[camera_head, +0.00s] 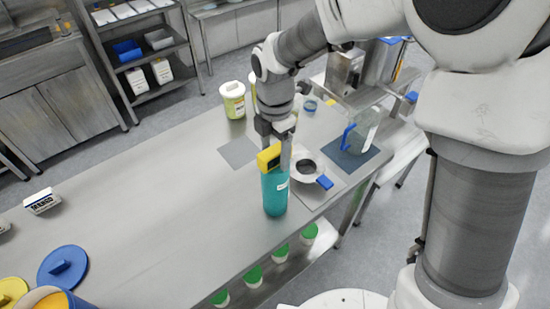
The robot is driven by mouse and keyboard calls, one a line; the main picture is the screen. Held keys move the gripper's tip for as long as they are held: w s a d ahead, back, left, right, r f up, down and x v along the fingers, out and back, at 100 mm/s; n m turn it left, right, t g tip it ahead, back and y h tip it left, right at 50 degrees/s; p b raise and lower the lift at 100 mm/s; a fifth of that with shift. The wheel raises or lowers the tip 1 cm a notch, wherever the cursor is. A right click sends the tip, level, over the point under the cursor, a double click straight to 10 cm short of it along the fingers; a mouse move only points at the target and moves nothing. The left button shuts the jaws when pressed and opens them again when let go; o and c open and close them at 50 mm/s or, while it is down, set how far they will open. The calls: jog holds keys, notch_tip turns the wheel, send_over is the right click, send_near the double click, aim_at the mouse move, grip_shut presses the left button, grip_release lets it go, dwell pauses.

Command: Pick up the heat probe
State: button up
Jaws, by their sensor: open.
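A small yellow block with a dark face (269,158), which looks like the heat probe's head, sits at the top of a teal cylinder (274,192). Any probe stem is hidden.
A clear jug (361,131) with a blue handle rests on a dark mat. A yellow-green tub (233,99) stands behind. The table's left middle (165,215) is clear.

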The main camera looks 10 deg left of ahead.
jog(key=shift+f, duration=0.15)
grip_shut()
dwell(0.4)
